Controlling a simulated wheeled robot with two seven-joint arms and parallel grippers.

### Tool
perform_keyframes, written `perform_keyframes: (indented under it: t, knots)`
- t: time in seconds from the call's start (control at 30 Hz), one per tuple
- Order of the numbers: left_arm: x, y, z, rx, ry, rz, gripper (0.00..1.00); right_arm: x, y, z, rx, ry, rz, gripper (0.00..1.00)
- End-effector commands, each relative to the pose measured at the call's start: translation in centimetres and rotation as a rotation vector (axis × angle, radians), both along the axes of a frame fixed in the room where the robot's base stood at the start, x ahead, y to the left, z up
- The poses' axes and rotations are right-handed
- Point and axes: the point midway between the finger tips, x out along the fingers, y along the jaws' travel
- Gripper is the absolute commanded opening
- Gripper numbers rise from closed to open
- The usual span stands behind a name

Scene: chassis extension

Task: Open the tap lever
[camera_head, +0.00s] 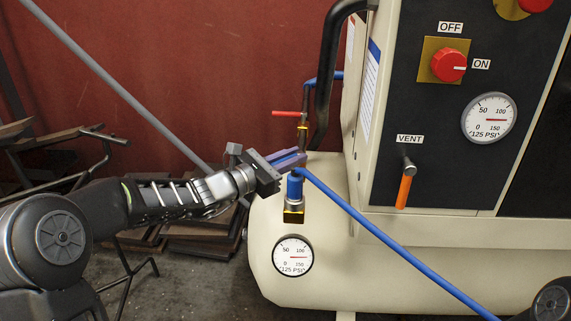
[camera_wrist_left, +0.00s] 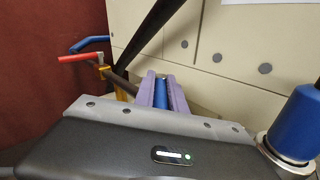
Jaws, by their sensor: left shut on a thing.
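My left gripper (camera_head: 302,156) reaches in from the left, just above the blue fitting (camera_head: 295,187) of the front tap on the tank. Its purple fingers are shut on a blue bar, which shows between them in the left wrist view (camera_wrist_left: 161,93). The bar looks like a lever handle; its joint to the tap is hidden. Another tap behind has a red lever (camera_head: 286,113), pointing left and apart from the gripper; it also shows in the left wrist view (camera_wrist_left: 80,58). My right gripper is out of view.
A blue hose (camera_head: 385,237) runs from the front tap down to the right. A black bar (camera_head: 326,85) rises behind the fingers. The panel at right has an orange vent lever (camera_head: 404,188) and a red knob (camera_head: 448,65). A gauge (camera_head: 293,256) is below the tap.

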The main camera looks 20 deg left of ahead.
Motion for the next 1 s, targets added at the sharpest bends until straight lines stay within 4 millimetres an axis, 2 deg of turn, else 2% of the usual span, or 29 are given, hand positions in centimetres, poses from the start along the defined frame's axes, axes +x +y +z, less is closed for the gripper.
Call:
perform_keyframes:
  t: [0.4,0.43,0.67,1.0]
  knots:
    - [0.06,-0.29,-0.02,-0.002,0.001,0.004,0.0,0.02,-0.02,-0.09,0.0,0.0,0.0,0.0]
    - [0.06,-0.29,-0.02,-0.002,0.001,0.004,0.18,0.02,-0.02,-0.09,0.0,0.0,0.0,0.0]
    - [0.08,-0.27,0.0,-0.001,0.001,0.004,0.36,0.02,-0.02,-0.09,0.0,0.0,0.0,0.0]
    - [-0.18,-0.02,0.04,0.0,0.001,0.005,0.37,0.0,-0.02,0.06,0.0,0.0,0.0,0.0]
